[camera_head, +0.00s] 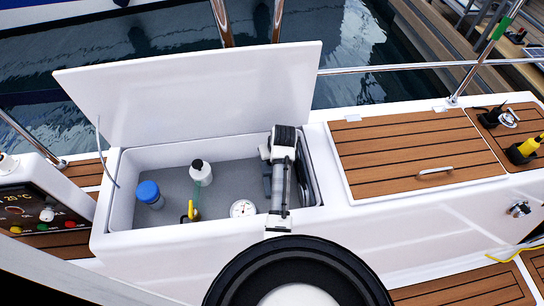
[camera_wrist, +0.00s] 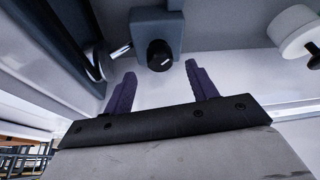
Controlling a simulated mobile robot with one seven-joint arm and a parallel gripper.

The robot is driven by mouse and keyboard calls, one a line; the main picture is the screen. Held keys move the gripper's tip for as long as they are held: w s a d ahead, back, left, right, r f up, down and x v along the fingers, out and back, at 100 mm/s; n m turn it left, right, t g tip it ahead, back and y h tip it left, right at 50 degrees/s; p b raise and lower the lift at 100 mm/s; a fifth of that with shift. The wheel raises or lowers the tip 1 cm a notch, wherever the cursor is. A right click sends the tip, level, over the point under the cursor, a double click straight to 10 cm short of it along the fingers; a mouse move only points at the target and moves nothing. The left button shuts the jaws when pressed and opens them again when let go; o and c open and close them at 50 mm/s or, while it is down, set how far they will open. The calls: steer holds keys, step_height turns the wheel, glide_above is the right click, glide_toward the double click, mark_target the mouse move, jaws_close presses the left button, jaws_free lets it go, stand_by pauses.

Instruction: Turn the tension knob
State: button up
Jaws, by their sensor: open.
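The round black knob (camera_wrist: 158,54) with a pale mark on its face sits on a blue-grey box (camera_wrist: 172,28) in the wrist view. I take it to be the tension knob. My gripper (camera_wrist: 160,72) has two purple fingers spread apart, one on each side below the knob. The jaws are open and empty, and the knob lies just beyond and between the fingertips. No contact shows.
The locker holds a blue-capped jar (camera_head: 149,193), a white bottle (camera_head: 201,173), a yellow-handled item (camera_head: 190,211) and a round gauge (camera_head: 243,208). Its raised lid (camera_head: 190,95) stands behind. In the wrist view a dark panel (camera_wrist: 50,45) lies left and a white round part (camera_wrist: 292,30) right.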

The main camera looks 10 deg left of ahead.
steer(key=shift+x, duration=2.2)
steer(key=c, duration=1)
